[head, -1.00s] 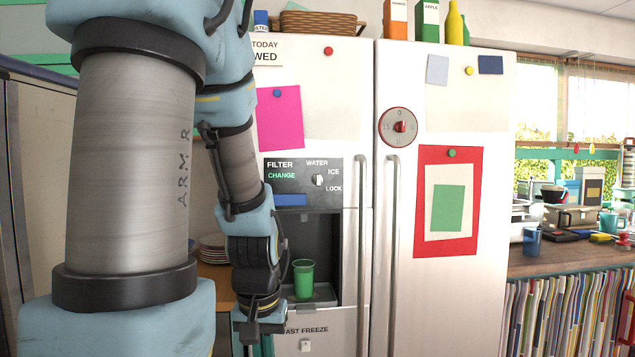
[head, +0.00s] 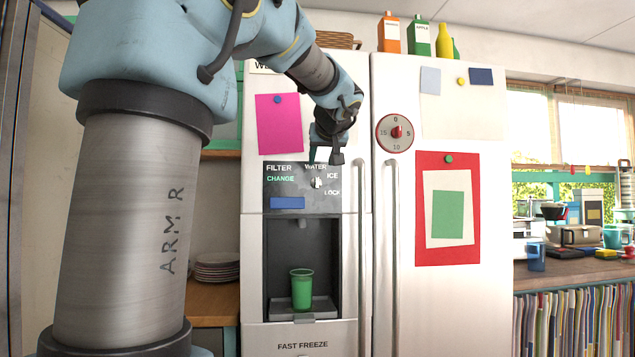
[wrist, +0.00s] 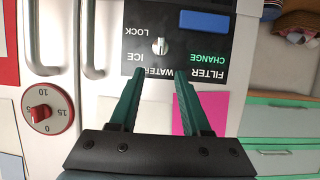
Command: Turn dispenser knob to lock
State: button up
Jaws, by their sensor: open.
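The dispenser knob (head: 317,183) is small and pale, on the dark control panel (head: 290,188) of the white fridge. WATER is printed above it, ICE at its upper right and LOCK at its lower right. I cannot tell which label it points at. The knob (wrist: 160,46) shows in the wrist view, where the labels are upside down. My gripper (head: 325,160) is just above the knob. In the wrist view my gripper (wrist: 160,72) is open and empty, its green fingers spread toward the panel, with the knob beyond and between the tips, not gripped.
A green cup (head: 302,288) stands in the dispenser recess below. Two long door handles (head: 360,245) rise right of the panel. A red timer dial (head: 395,132) and pinned papers are on the doors. Cartons (head: 391,35) stand on top of the fridge.

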aim_at(317, 183)
jog(key=p+x, duration=0.2)
jog(key=x, duration=0.7)
jog(key=shift+w+f+p, duration=0.25)
jog(key=shift+w+p, duration=0.1)
jog(key=shift+p, duration=0.05)
grip_shut()
